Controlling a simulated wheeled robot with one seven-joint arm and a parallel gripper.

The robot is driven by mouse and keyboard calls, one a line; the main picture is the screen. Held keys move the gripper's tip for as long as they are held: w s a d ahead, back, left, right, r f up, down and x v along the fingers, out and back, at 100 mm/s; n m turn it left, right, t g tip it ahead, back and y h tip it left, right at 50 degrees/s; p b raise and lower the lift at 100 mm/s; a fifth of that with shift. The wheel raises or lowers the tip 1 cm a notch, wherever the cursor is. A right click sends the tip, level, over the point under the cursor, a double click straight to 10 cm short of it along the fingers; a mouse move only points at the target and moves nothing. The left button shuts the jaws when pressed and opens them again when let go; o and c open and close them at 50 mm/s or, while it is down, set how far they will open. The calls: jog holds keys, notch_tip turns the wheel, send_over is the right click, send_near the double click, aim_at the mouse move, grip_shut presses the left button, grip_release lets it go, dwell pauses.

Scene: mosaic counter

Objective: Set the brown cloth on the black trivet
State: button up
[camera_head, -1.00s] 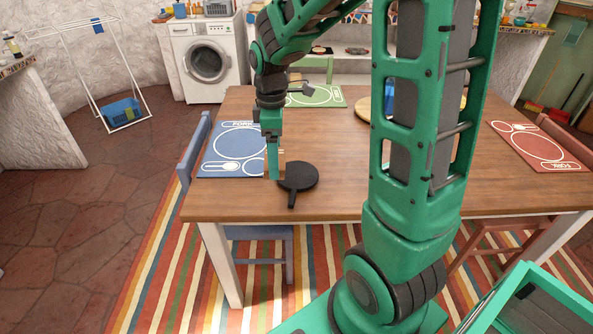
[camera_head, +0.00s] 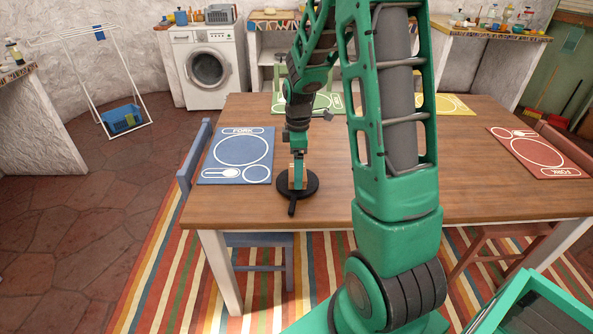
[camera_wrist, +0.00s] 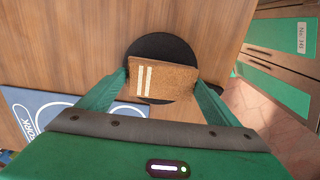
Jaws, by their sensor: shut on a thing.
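The brown cloth (camera_wrist: 175,77) is a small folded block with pale stripes, held between the two fingers of my gripper (camera_wrist: 163,84) in the wrist view. In the head view my gripper (camera_head: 297,180) points down over the black trivet (camera_head: 312,186), a round plate with a short handle on the wooden table. The trivet (camera_wrist: 150,46) also shows beneath and beyond the cloth in the wrist view. The cloth overlaps the trivet in that view; I cannot tell whether it touches it. My gripper is shut on the cloth.
A blue placemat (camera_head: 222,170) lies just left of the trivet on the table (camera_head: 330,205). Green (camera_head: 322,102), yellow (camera_head: 452,103) and red (camera_head: 530,160) placemats lie farther off. A blue chair (camera_head: 196,150) stands at the left edge.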

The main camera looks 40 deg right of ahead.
jog(key=shift+f, duration=0.55)
jog(key=o, duration=1)
jog(key=shift+f, duration=0.1)
notch_tip(320, 180, up, 11)
jog(key=s+a+r+m, duration=0.1)
jog(key=s+r+m, duration=0.1)
jog(key=s+m, duration=0.6)
jog(key=s+a+r+m, duration=0.1)
jog(key=s+m, duration=0.8)
jog(key=s, duration=1.1)
jog(key=shift+s+a+r+m, duration=0.25)
jog(key=shift+a+r+m, duration=0.05)
jog(key=shift+r, duration=0.55)
